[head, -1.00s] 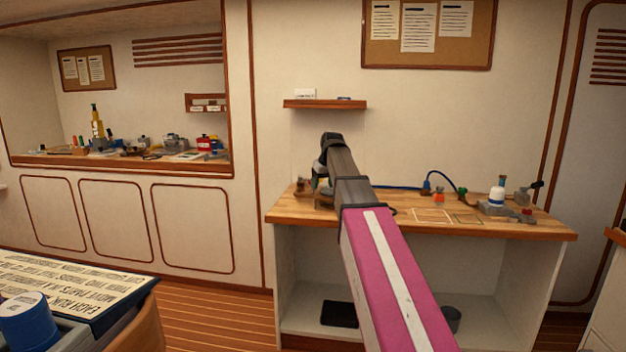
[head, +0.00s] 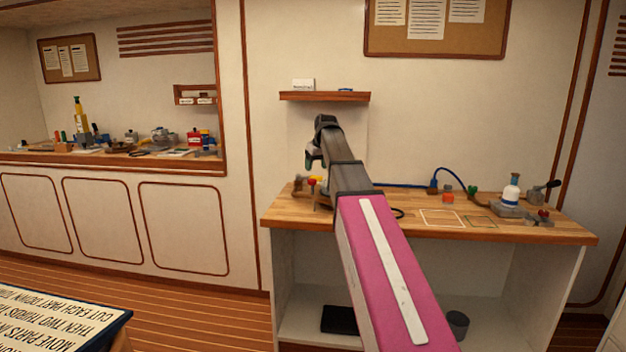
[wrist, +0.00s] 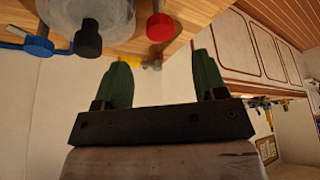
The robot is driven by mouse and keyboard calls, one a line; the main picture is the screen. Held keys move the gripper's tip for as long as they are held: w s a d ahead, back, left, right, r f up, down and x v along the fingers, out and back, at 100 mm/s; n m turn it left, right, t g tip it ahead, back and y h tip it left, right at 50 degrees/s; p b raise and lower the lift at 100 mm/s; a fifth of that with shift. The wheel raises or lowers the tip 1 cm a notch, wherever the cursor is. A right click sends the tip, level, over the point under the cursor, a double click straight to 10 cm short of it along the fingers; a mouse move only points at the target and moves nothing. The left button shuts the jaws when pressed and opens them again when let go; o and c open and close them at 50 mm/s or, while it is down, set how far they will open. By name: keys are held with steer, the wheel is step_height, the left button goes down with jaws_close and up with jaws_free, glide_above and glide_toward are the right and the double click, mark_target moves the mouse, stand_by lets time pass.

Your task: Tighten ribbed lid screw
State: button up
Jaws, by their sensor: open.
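I cannot pick out the ribbed lid screw for certain. My gripper is at the end of my arm, above the left part of the wooden bench (head: 400,222); in the head view my own arm partly hides it. In the wrist view my gripper (wrist: 164,80) shows two green fingers spread apart, with nothing held between them. A clear round part with a black knob (wrist: 88,41) and a red knob (wrist: 159,27) show beyond the fingers. A small red and yellow item (head: 313,181) stands on the bench below my gripper.
A white and blue bottle (head: 511,192) stands in a grey fixture at the bench's right, near a red knob (head: 543,214). A shelf (head: 325,96) hangs above. A lettered table (head: 60,312) is at lower left.

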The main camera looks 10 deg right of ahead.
mark_target(313, 180)
steer(key=x, duration=0.7)
steer(key=c, duration=0.9)
